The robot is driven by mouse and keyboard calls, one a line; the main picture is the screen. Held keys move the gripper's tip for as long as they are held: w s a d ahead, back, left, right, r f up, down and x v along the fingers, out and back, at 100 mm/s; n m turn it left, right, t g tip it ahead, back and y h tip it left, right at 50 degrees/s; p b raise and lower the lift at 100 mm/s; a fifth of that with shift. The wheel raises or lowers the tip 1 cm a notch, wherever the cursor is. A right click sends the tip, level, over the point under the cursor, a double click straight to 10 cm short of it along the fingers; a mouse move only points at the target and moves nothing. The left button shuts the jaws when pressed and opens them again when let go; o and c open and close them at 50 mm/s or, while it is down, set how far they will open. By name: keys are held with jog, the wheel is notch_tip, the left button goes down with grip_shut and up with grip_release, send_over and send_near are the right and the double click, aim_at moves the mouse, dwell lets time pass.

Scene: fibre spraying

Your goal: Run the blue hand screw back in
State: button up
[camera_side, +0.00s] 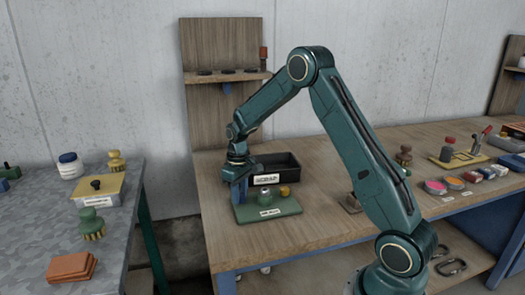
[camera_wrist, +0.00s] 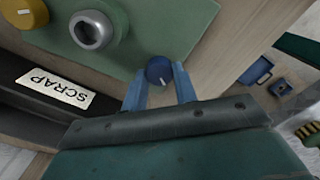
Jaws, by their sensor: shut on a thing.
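The blue hand screw (camera_wrist: 160,70) shows in the wrist view as a round knob with a pale mark. My gripper (camera_wrist: 159,78) has its two blue fingers on either side of it and is shut on it. In the side view my gripper (camera_side: 239,196) points down at the left end of a green plate (camera_side: 270,213); the screw is hidden there by the fingers. The plate also shows in the wrist view (camera_wrist: 140,35), with a grey round fitting (camera_wrist: 92,30) and a yellow knob (camera_wrist: 22,12). I cannot tell how deep the screw sits.
A black bin (camera_side: 292,164), labelled SCRAP in the wrist view (camera_wrist: 53,88), stands just behind the plate. A wooden backboard (camera_side: 215,120) with a shelf rises behind my gripper. A grey table (camera_side: 40,225) with brushes and boxes is at left. Bare bench lies in front of the plate.

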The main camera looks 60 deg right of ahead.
aim_at(241, 195)
jog(key=m, duration=0.5)
jog(key=shift+m, duration=0.3)
jog(key=m, duration=0.5)
jog(key=shift+d, duration=0.1)
jog(key=o, duration=1)
jog(key=shift+c, duration=0.2)
jog(key=shift+r, duration=0.1)
notch_tip(241, 195, up, 14)
jog(key=shift+s, duration=0.1)
dwell(0.3)
